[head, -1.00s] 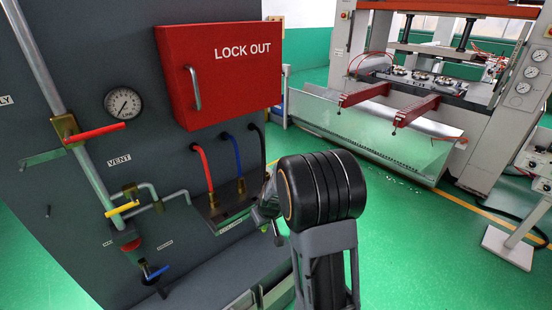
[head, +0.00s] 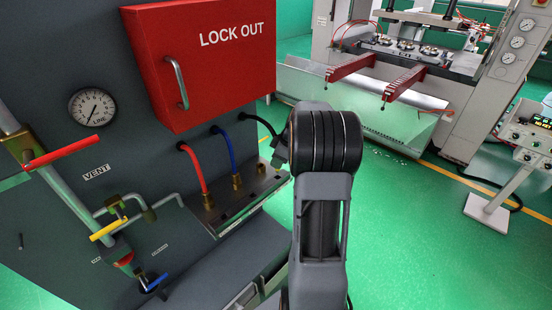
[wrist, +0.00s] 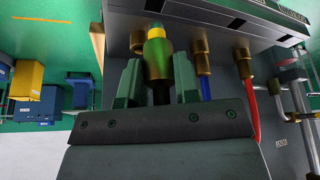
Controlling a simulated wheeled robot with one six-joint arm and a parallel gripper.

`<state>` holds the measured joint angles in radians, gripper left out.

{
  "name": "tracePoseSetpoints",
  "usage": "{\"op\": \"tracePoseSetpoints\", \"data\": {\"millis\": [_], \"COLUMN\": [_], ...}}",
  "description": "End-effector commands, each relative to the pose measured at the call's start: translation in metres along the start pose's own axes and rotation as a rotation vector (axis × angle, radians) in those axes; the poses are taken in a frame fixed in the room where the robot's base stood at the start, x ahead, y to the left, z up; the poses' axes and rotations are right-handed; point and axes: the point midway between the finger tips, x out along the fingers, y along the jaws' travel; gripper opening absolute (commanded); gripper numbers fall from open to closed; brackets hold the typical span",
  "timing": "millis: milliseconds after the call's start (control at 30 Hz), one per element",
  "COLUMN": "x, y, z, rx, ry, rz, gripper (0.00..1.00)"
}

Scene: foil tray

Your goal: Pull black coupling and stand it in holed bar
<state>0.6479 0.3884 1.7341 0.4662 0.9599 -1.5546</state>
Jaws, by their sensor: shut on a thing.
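My gripper (wrist: 157,72) has its two green-grey fingers closed on the black coupling (wrist: 157,55), a brass-coloured fitting with a green and yellow tint and a dark lower part. The holed bar (wrist: 215,35) is the dark metal strip above it in the wrist view; the bar also shows in the head view (head: 240,208). The coupling's tip is close to the bar's edge; I cannot tell whether it is in a hole. In the head view my arm hides most of the gripper and the coupling. A black hose (head: 262,121) runs behind my arm.
Red (head: 197,172) and blue (head: 228,152) hoses with brass couplings stand in the bar beside it. The red lock-out box (head: 205,65) overhangs them. Pipes and a yellow valve handle (head: 108,229) are to the left. Green floor (head: 420,240) is open at right.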

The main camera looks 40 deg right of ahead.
Motion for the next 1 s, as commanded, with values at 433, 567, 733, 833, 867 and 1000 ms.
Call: {"op": "tracePoseSetpoints", "data": {"millis": [433,567,733,833,867,1000], "x": [0.032,0.039,0.044,0.044,0.044,0.044], "y": [-0.001,-0.001,-0.001,-0.001,-0.001,-0.001], "z": [0.012,0.014,0.016,0.016,0.016,0.016], "rx": [-0.001,-0.002,-0.002,-0.003,-0.002,-0.002], "ry": [0.000,0.000,0.000,0.000,0.000,0.000], "rz": [0.000,0.000,0.000,-0.001,-0.001,-0.001], "gripper": [0.01,0.01,0.01,0.01,0.01,0.01]}}
